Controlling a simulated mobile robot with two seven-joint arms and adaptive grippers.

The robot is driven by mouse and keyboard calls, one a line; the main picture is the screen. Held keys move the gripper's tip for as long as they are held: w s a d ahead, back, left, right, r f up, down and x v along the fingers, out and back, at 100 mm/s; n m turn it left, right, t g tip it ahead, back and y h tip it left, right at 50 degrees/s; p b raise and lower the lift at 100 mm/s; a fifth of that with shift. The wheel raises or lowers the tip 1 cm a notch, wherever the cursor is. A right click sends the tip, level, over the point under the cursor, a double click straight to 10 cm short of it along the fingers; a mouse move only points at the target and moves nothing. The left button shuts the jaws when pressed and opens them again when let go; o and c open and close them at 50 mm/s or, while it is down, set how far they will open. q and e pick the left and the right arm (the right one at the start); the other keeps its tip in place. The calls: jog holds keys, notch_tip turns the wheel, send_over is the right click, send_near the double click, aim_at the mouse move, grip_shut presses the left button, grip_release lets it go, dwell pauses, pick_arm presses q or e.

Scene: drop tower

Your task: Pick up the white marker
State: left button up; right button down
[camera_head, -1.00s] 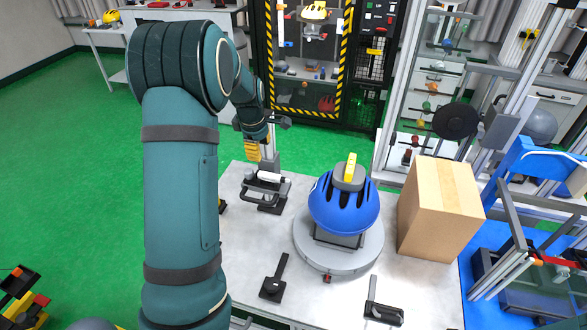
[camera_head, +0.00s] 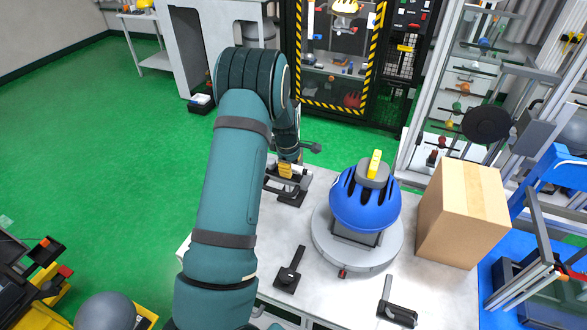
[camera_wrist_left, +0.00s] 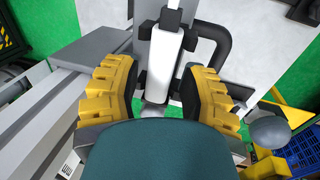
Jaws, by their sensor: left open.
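The white marker (camera_wrist_left: 165,55) has a white barrel and a dark tip, and rests in a black clip holder (camera_wrist_left: 218,45) in the left wrist view. My left gripper (camera_wrist_left: 161,86), with yellow fingers, is open, one finger to each side of the marker's line. I cannot tell whether the fingers touch it. In the head view my left gripper (camera_head: 287,171) is over the holder (camera_head: 290,197) at the table's back left and hides most of the marker. My right gripper is not in view.
A blue helmet (camera_head: 362,204) sits on a round grey turntable (camera_head: 325,245) right of the holder. A cardboard box (camera_head: 460,225) stands further right. Two black handled fixtures (camera_head: 290,270) (camera_head: 397,312) are near the front of the white table (camera_head: 345,295).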

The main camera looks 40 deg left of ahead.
pick_arm(q)
jog(key=shift+a+f, duration=0.1)
jog(key=shift+f, duration=0.35)
grip_shut()
